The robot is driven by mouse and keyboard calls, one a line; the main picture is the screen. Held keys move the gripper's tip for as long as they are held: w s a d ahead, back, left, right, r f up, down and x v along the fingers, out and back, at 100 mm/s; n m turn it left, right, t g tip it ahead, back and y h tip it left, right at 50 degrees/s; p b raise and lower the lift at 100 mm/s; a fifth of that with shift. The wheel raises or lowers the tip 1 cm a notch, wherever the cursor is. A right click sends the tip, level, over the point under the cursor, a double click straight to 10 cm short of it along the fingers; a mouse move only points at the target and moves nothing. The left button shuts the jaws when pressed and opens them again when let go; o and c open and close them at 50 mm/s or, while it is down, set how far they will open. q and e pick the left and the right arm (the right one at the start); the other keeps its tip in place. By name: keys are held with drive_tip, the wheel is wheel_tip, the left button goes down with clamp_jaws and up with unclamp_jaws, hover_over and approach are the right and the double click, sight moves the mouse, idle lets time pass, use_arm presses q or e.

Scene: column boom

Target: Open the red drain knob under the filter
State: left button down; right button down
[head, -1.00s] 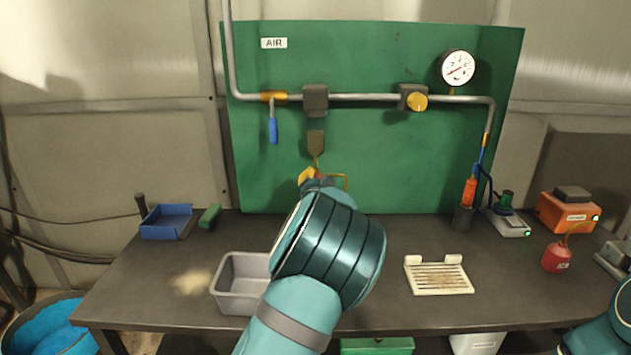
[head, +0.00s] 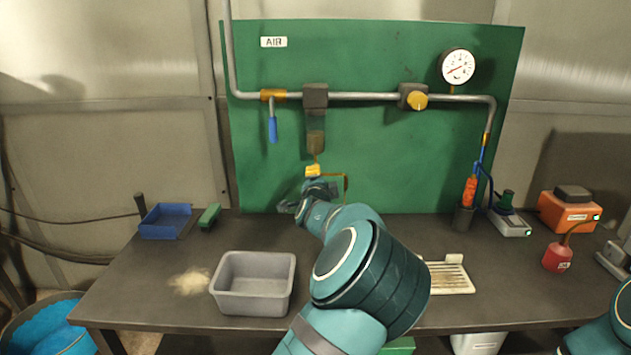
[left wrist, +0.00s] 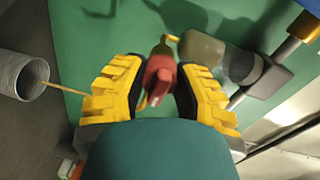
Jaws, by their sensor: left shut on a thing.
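The filter (head: 316,130) hangs below the grey block on the pipe, in front of the green panel. It also shows in the left wrist view (left wrist: 202,48), with a brass fitting at its end. The red drain knob (left wrist: 160,70) sits between the two yellow fingers of my left gripper (left wrist: 162,82), which is shut on it. In the head view my left gripper (head: 313,171) is just under the filter and hides the knob. My right gripper is not in view; only part of my right arm shows at the lower right.
A thin brass tube (head: 346,183) bends down right of the gripper. A blue-handled valve (head: 272,129) hangs left of the filter. A grey bin (head: 253,309) stands on the bench; my left arm partly covers a white slatted tray (head: 458,274). A grey ribbed cylinder (left wrist: 22,75) is at left in the wrist view.

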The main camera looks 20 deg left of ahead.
use_arm(q)
drive_tip(key=shift+r, duration=0.2)
drive_tip(key=c, duration=0.7)
unclamp_jaws()
drive_tip(key=shift+d, duration=0.1)
drive_tip(key=shift+c, duration=0.2)
drive_tip(key=shift+o, duration=0.7)
drive_tip(key=shift+f, duration=0.15)
drive_tip(key=shift+s, duration=0.1)
drive_tip(key=v, duration=1.1)
drive_tip(key=shift+s, duration=0.35)
drive_tip(key=shift+d, duration=0.1)
